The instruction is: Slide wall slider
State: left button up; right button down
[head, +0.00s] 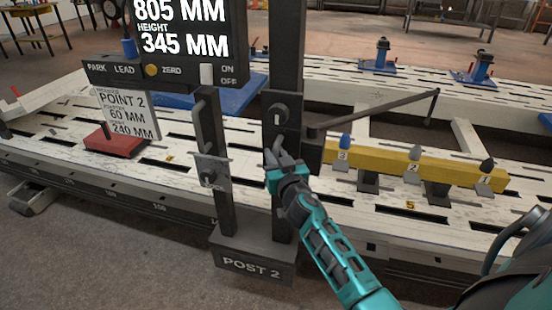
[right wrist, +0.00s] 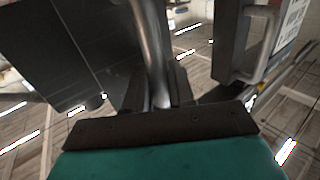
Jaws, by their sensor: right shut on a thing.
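A dark slider carriage (head: 281,112) with a knob sits on the tall dark post (head: 287,45) marked POST 2. My right gripper (head: 279,163) is at the carriage's lower part, shut on a grey metal handle bar. In the right wrist view the handle (right wrist: 150,45) runs down between the fingers, beside a dark panel; the gripper (right wrist: 155,98) hides its lower end. My left gripper is not in view.
A readout box (head: 160,70) shows 805 MM and height 345 MM. A shorter post (head: 217,140) with a handle and latch plate stands left. A POINT 2 sign (head: 125,113) stands on a red base. A yellow beam (head: 400,163) with numbered clamps lies right on the slotted white bench.

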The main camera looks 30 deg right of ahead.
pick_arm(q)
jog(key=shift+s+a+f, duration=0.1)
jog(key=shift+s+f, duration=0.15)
pick_arm(e)
jog(key=shift+r, duration=0.3)
jog(key=c, duration=1.4)
grip_release()
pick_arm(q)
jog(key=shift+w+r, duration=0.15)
pick_arm(e)
jog(key=o, duration=0.3)
jog(key=shift+f, duration=0.15)
